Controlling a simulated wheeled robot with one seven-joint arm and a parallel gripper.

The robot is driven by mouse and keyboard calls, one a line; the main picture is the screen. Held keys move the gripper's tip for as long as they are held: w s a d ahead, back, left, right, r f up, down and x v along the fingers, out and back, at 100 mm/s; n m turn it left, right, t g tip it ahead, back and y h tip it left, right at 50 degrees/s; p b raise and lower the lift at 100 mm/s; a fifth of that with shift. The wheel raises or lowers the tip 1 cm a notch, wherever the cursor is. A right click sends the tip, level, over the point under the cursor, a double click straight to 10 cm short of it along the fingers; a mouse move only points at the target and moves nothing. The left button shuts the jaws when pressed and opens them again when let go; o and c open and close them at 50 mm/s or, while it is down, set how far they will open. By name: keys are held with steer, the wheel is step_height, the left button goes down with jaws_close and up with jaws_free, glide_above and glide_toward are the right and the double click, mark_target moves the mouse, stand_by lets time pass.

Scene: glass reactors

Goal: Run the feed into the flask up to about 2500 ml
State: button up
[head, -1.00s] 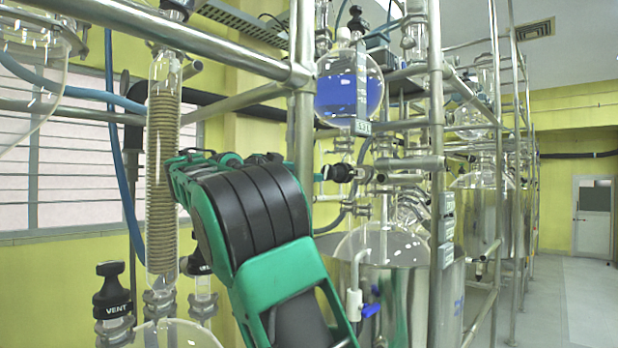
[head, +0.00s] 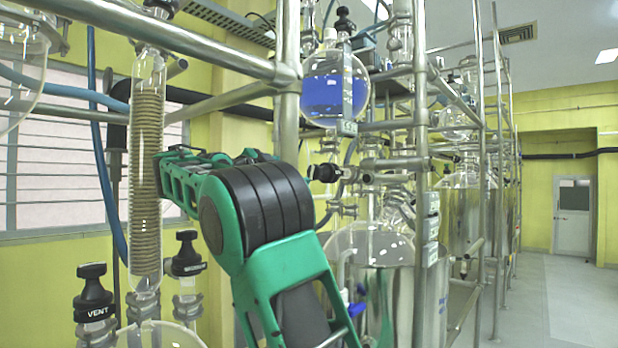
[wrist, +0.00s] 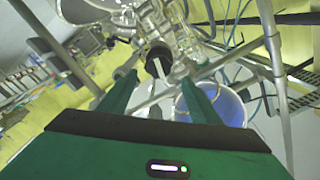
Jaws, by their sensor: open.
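A round glass vessel (head: 335,95) holding blue liquid hangs in the steel frame. Its lower right is partly covered by a label plate. It also shows in the wrist view (wrist: 228,106). A black stopcock knob (head: 325,172) sits below it on the glass line; in the wrist view a black knob (wrist: 158,60) with a pale stripe shows just beyond my fingertips. Below, a clear glass dome (head: 365,240) rises from a steel vessel (head: 400,295). My gripper (wrist: 160,88) is open, its two green fingers apart and empty. In the head view my arm hides the gripper.
Steel rails and posts (head: 287,80) cross close in front and above. A coil condenser (head: 147,180) stands at left, with a black VENT knob (head: 93,293) below it. More vessels stand behind at right (head: 465,210). Clear floor (head: 555,300) lies at far right.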

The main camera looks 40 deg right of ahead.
mark_target(312, 172)
steer(key=d, duration=0.9)
steer(key=shift+w+d, duration=0.3)
steer(key=shift+w, duration=0.05)
steer(key=shift+c, duration=0.3)
